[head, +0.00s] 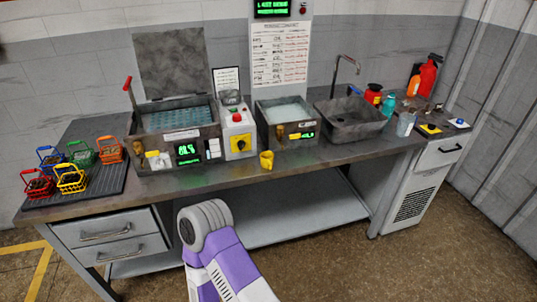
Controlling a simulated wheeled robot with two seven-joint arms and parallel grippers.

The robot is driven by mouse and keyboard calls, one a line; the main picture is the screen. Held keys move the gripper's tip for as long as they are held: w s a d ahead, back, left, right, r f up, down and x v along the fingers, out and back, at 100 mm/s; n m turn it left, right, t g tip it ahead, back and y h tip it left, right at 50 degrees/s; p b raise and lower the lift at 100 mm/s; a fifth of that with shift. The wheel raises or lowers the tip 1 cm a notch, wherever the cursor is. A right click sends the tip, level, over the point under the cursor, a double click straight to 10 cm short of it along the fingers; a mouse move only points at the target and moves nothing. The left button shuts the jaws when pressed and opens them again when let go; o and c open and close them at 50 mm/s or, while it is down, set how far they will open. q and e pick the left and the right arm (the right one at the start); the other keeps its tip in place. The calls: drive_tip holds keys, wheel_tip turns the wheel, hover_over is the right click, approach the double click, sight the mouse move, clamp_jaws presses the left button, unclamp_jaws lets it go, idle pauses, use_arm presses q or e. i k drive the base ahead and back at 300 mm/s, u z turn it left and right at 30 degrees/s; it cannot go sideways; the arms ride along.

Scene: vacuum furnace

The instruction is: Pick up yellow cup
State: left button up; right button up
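The yellow cup (266,160) stands upright near the front edge of the workbench (215,176), between the yellow-and-red switch box and the right-hand bath. It is small in the head view, and nothing covers it. A purple and grey part of my own arm rises from the bottom centre, in front of the bench and below the cup. I cannot see the fingers of either gripper.
Several coloured wire baskets (70,179) stand on a black mat at the left. Two baths, left (178,130) and right (285,118), a sink (350,120) and bottles (388,104) line the bench. Floor in front is open.

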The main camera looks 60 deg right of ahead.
sight(266, 157)
drive_tip(key=z, duration=0.75)
drive_tip(key=i, duration=0.8)
drive_tip(key=z, duration=0.75)
